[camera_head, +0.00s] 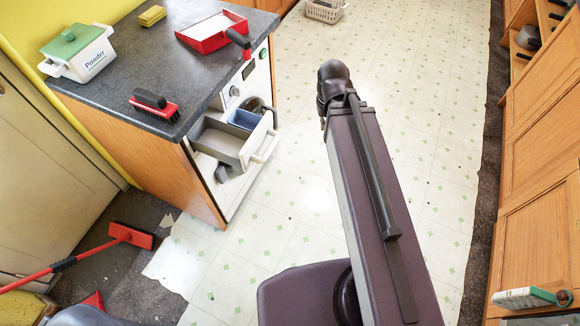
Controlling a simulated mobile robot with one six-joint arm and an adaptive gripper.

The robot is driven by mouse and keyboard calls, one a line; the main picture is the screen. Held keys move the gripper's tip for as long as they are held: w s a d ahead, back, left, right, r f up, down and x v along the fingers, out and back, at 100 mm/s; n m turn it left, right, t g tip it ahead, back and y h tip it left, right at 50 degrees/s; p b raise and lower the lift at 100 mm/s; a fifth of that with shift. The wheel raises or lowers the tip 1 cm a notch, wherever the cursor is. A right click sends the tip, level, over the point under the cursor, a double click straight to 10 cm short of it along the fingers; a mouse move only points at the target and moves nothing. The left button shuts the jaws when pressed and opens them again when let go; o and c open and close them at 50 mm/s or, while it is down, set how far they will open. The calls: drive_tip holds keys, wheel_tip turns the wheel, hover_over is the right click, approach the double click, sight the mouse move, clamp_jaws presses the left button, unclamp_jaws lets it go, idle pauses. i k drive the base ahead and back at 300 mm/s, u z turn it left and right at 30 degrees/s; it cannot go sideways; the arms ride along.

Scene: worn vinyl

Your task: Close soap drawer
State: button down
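The soap drawer (262,146) is pulled out from the upper front of a white washing machine (252,75) built in under the counter. The drawer has a white front with a handle, a large grey compartment and a smaller blue compartment. Both compartments look empty from above. My dark arm link (365,200) rises through the middle of the view, to the right of the drawer and apart from it. My gripper cannot be made out in this view.
The dark countertop (185,60) holds a powder box (78,55), a brush (154,104), a yellow sponge (152,16) and a red dustpan (212,32) whose handle overhangs the edge. A red broom (128,235) lies at lower left. Wooden cabinets (540,180) line the right. Floor before the machine is clear.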

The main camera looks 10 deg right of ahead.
sight(237, 147)
drive_tip(key=z, duration=0.1)
drive_tip(key=k, duration=0.95)
drive_tip(key=u, duration=1.15)
drive_tip(key=i, duration=0.5)
drive_tip(key=u, duration=0.1)
